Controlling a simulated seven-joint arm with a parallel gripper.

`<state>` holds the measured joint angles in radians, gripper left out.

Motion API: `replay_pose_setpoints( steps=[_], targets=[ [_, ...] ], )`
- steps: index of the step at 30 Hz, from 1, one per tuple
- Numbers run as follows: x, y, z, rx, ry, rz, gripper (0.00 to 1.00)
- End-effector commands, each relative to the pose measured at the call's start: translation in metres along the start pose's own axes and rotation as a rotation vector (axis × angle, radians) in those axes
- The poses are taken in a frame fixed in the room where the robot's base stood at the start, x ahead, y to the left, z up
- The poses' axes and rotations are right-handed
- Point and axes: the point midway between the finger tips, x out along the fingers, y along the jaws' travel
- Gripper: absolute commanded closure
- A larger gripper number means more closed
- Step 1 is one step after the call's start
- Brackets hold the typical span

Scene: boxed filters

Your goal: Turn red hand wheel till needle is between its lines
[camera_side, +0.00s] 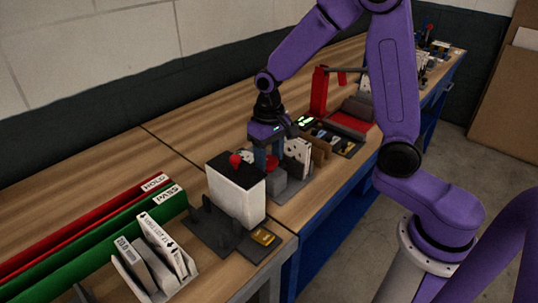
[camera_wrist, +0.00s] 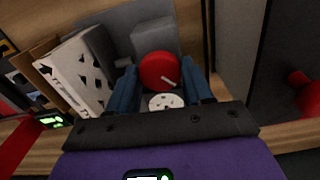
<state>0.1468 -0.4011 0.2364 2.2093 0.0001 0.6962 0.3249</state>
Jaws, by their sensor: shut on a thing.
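The red hand wheel (camera_wrist: 156,68) shows in the wrist view on a grey block (camera_wrist: 152,35), with a short pale mark near its lower edge. My gripper (camera_wrist: 162,76) has its two blue fingers on either side of the wheel, shut on it. A small white round face (camera_wrist: 166,102) with dark marks sits just below the wheel, between the fingers. I cannot make out the needle or its lines. In the side view my gripper (camera_side: 266,158) points down at the wheel (camera_side: 272,160), which is partly hidden by the fingers.
A white box with a black top (camera_side: 236,192) and red knob (camera_side: 236,160) stands close by the gripper. A white patterned box (camera_wrist: 78,72) stands left of the wheel in the wrist view. Green (camera_side: 100,232) and red rails and a rack of boxes (camera_side: 150,262) are at the front left.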

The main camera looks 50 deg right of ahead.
Motion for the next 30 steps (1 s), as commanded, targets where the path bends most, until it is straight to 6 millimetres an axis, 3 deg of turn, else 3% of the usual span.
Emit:
replay_pose_setpoints(
  steps=[12, 29, 30],
  targets=[
    [-0.0003, -0.0002, -0.0002, 0.187, 0.001, -0.001, 0.8],
    [-0.0003, -0.0002, -0.0003, 0.211, 0.001, -0.001, 0.8],
    [-0.0003, -0.0002, -0.0003, 0.211, 0.001, -0.001, 0.37]
  ],
)
